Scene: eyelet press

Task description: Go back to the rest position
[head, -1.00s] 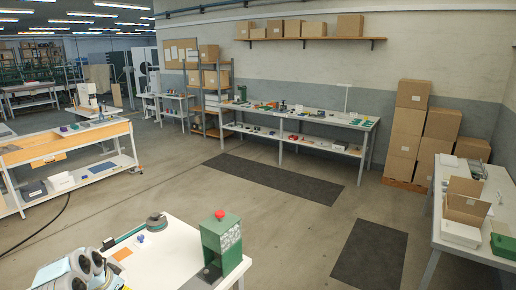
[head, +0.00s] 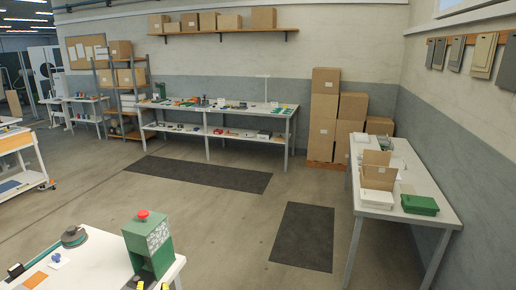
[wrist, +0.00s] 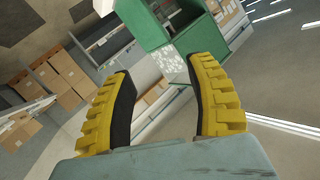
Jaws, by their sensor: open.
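My gripper (wrist: 160,70) is open, with two yellow ridged fingers and dark inner pads spread apart in the wrist view. Nothing is held between them. The green eyelet press (head: 150,247) with a red button (head: 143,214) stands on a white table (head: 95,258) at the bottom of the head view. A green body with a speckled white panel, apparently the press, shows beyond the fingertips in the wrist view (wrist: 148,25). Small yellow tips, likely my gripper's fingers, show at the bottom edge of the head view just below the press; the rest is cut off.
A round grey-green item (head: 74,237) and an orange pad (head: 35,281) lie on the press table. A side table (head: 375,190) at right holds an open carton (head: 377,172) and a green box (head: 419,205). Dark mats (head: 303,237) lie on open floor.

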